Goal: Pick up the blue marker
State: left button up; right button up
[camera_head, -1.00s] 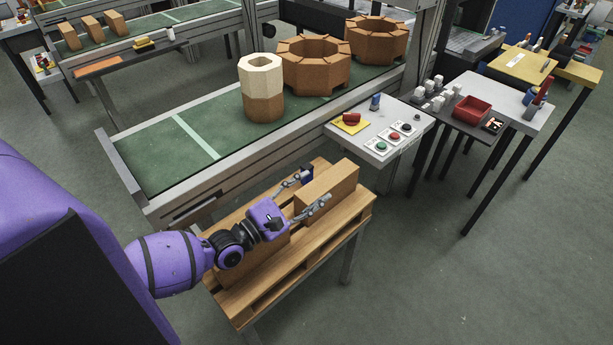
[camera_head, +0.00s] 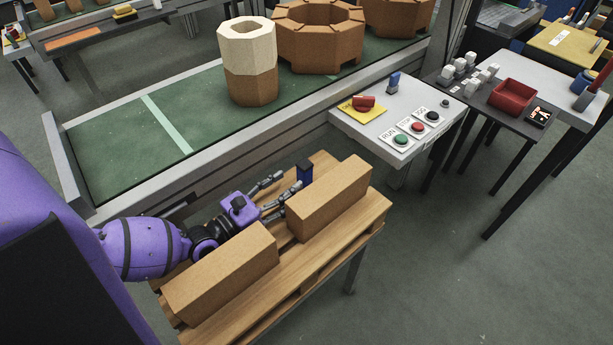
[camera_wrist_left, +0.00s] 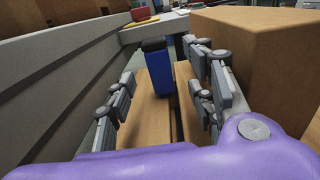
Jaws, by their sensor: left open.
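The blue marker (camera_head: 304,173), a stubby blue block with a dark top, stands upright on the wooden pallet (camera_head: 262,312), beside the far side of the right-hand brick (camera_head: 330,196). In the left wrist view the marker (camera_wrist_left: 160,74) stands straight ahead, between the lines of the two fingers. My left gripper (camera_head: 287,189) is open and empty, low over the pallet behind the left-hand brick (camera_head: 222,275), its fingers pointing at the marker. The marker appears just beyond the fingertips; I cannot tell the exact gap. My right gripper is not in view.
The conveyor (camera_head: 110,165) runs along the far side of the pallet, its wall close to my left gripper. The right-hand brick stands close to the gripper's right finger in the wrist view. A button panel table (camera_head: 380,140) stands beyond the pallet.

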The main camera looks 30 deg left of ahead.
aim_at(300, 172)
pick_arm(q)
jog(key=x, duration=0.2)
jog(key=p+x, duration=0.1)
jog(key=x, duration=0.1)
jog(key=r+x, duration=0.1)
jog(key=x, duration=0.2)
jog(key=shift+a+p, duration=0.1)
jog(key=shift+p, duration=0.2)
jog(key=shift+w+f, duration=0.1)
jog(key=shift+w, duration=0.2)
jog(key=shift+f, duration=0.1)
jog(key=shift+c, duration=0.2)
jog(key=shift+c, duration=1.4)
jog(key=c, duration=0.8)
grip_shut()
jog(key=shift+r, duration=0.2)
